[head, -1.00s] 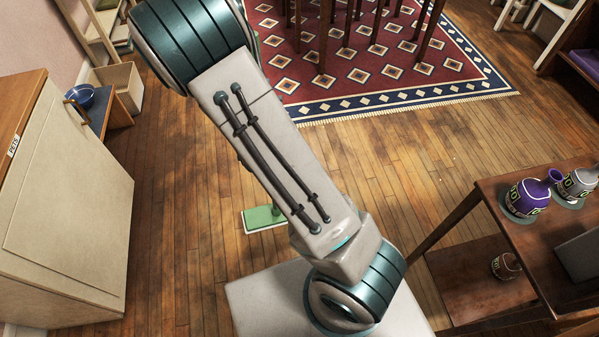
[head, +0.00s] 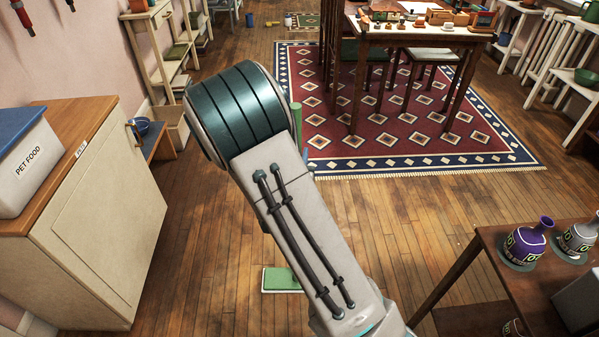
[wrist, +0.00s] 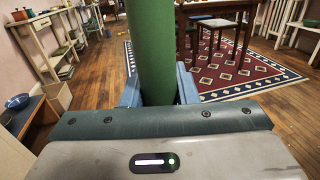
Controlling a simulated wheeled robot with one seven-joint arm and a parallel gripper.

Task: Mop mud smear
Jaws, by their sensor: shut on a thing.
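The mop has a green handle (wrist: 154,50), whose upper end also shows in the head view (head: 296,118). Its flat green head with a pale edge (head: 281,280) is low on the wooden floor left of my forearm. My gripper (wrist: 158,90) is shut on the handle, with a blue finger on each side. In the head view my arm hides most of the gripper and the middle of the handle. I cannot make out a mud smear on the visible floor.
A cream cabinet (head: 95,210) with a pet food bin (head: 28,165) stands left. A dark wooden stand (head: 490,270) with bottles is at right. A patterned rug (head: 330,150) lies under a table (head: 420,38) ahead. Bare floor (head: 215,225) lies between cabinet and mop.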

